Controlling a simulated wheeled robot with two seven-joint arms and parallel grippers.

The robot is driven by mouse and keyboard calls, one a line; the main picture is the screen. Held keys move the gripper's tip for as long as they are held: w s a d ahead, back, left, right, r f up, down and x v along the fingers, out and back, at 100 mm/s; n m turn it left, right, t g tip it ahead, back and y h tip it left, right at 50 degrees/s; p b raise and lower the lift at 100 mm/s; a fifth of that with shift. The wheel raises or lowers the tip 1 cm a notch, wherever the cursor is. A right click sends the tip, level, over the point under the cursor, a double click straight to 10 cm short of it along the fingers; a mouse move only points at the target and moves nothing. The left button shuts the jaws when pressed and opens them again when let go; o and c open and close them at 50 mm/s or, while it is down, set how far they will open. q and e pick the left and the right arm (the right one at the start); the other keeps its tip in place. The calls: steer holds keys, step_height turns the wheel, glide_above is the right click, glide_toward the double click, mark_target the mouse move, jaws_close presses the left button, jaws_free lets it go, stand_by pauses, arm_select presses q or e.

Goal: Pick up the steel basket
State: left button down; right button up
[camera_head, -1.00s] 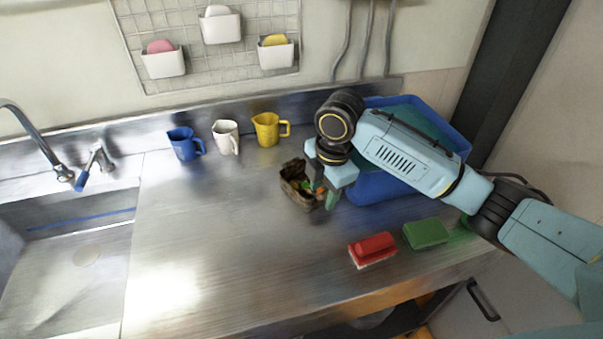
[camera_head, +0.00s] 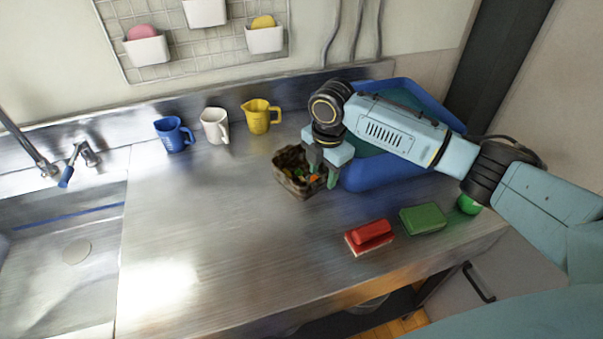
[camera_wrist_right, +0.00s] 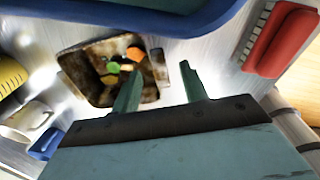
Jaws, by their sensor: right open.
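The steel basket (camera_head: 283,181) is a small, square, brownish stained container on the steel counter, with small orange, green and yellow pieces inside. It also shows in the right wrist view (camera_wrist_right: 76,72). My right gripper (camera_head: 322,179) is open over the basket's right side. In the right wrist view, one finger of the gripper (camera_wrist_right: 158,88) overlaps the basket's near part and the other is outside it, over the counter. The basket's wall appears to lie between the fingers; I cannot tell whether they touch it. My left gripper is not in view.
A blue tub (camera_head: 372,178) stands right behind the gripper. A red brush (camera_head: 369,236), a green sponge (camera_head: 423,219) and a green ball (camera_head: 468,204) lie to the right. Blue (camera_head: 172,135), white (camera_head: 214,126) and yellow (camera_head: 258,117) cups stand behind. The counter's front left is clear.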

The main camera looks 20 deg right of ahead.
mark_target(322, 179)
step_height(322, 179, down, 4)
steer(key=shift+w+f, duration=0.1)
jaws_close()
